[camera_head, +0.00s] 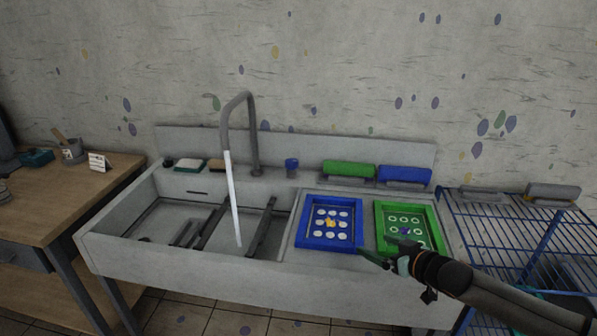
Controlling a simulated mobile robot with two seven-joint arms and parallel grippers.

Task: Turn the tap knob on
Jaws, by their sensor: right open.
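A grey tap (253,140) with a tall curved spout stands at the back of the sink (130,213). A straight white stream of water (232,195) runs from the spout down into the basin. I cannot make out a separate knob on the tap; it is too small to tell. My right gripper (372,258) is open and empty, low over the front of the worktop, between the blue and green frames. It is well to the right of the tap and apart from it. My left gripper is not in view.
A blue frame (300,238) and a green frame (436,237) lie right of the basin. A wooden table (70,203) is left, a blue wire rack (510,233) right.

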